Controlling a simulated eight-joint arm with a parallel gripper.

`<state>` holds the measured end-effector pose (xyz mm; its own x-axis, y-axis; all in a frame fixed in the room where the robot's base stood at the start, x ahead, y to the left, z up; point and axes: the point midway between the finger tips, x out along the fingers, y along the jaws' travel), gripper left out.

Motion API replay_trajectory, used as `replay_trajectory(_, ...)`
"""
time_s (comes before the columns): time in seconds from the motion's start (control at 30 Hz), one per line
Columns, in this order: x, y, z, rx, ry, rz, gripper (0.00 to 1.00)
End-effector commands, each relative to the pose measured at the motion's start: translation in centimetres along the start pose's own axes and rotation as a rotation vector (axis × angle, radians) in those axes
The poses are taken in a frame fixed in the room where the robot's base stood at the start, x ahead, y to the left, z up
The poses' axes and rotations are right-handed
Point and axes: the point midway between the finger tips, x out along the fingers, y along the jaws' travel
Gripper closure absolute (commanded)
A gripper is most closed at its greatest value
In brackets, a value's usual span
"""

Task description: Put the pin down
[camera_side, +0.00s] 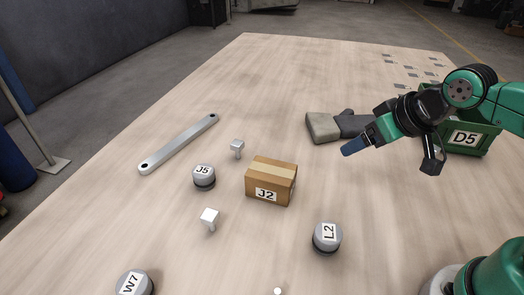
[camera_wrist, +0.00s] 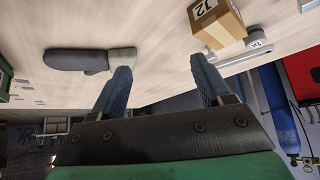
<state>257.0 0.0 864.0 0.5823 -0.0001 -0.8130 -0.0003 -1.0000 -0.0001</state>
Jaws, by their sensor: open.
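Two small pale-grey pins with blocky heads are on the table in the side view. One pin (camera_side: 237,149) stands behind the cardboard box, and the other pin (camera_side: 209,218) is nearer the front, left of the box. A small white tip (camera_side: 278,291) at the bottom edge is cut off, so I cannot tell what it is. My gripper (camera_side: 352,147) is raised above the table on the right, by the grey glove. In the wrist view my gripper (camera_wrist: 160,62) has its two blue fingers wide apart with nothing between them.
A cardboard box J2 (camera_side: 270,182) is mid-table, with round weights J5 (camera_side: 204,178), L2 (camera_side: 327,238) and W7 (camera_side: 134,284) around it. A metal bar (camera_side: 180,143) lies left. A glove (camera_side: 332,126) and green bin D5 (camera_side: 467,137) are right. The back of the table is largely clear.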

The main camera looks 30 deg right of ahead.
Motion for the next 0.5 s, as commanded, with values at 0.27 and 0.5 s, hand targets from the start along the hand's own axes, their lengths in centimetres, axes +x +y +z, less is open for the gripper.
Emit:
replay_trajectory(0.27, 0.7, 3.9, -1.1, 0.469, -0.053, 0.059, 0.29)
replay_trajectory(0.5, 2.6, 14.5, -0.7, 1.653, -0.100, 0.210, 0.29)
